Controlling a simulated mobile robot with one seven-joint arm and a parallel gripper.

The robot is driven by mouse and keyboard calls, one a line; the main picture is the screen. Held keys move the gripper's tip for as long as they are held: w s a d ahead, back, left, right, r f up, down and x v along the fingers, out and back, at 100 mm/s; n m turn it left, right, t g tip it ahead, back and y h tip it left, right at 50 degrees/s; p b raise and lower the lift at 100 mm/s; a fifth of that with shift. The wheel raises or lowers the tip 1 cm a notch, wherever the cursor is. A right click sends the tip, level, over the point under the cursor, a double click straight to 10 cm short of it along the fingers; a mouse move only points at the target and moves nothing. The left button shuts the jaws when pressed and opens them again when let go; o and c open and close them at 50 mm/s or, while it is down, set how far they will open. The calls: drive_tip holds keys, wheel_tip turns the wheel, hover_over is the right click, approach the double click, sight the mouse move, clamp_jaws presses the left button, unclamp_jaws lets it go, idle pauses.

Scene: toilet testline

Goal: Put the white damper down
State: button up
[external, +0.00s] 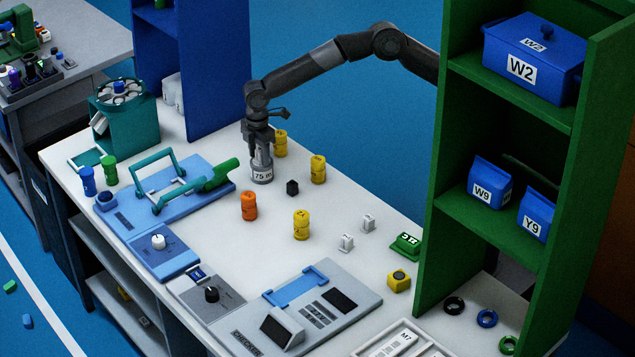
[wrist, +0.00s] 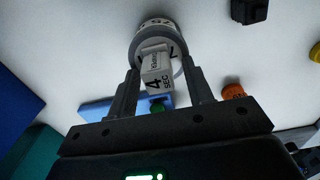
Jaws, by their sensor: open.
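The white damper (external: 262,174) stands upright on the white table, with a grey body and a "75" label on its side. In the wrist view the white damper (wrist: 152,27) shows its round end, with a white block on it marked "4 SEC". My gripper (external: 260,147) is directly above it, pointing down. In the wrist view my gripper (wrist: 159,70) is open, with one finger on each side of the block. I cannot tell whether either finger touches it.
Yellow cylinders (external: 318,169) stand behind and right, a black nut-like piece (external: 292,187) close right, and an orange cylinder (external: 249,206) in front. A blue fixture (external: 190,190) with a green handle lies left. A green shelf (external: 440,200) rises at right.

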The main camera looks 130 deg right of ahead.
sight(259, 151)
wheel_tip(259, 151, up, 12)
drive_tip(key=s+a+r+t+h, duration=0.1)
drive_tip(key=s+a+r, duration=0.2)
drive_tip(key=a+r, duration=0.5)
drive_tip(key=s+a+r, duration=0.2)
drive_tip(key=a+r, duration=0.3)
drive_tip(key=a, duration=0.5)
drive_tip(key=s+a+r+t, duration=0.3)
drive_tip(key=s+a, duration=1.5)
drive_tip(key=s, duration=0.2)
drive_tip(key=s+a+f, duration=0.2)
drive_tip(key=s+f, duration=0.1)
drive_tip(key=s, duration=0.3)
drive_tip(key=s+a+f+t+y, duration=0.1)
drive_tip(key=s+a+f, duration=0.1)
drive_tip(key=s, duration=0.3)
drive_tip(key=shift+s+f+t, duration=0.3)
drive_tip(key=shift+s+f, duration=0.1)
idle(1.6)
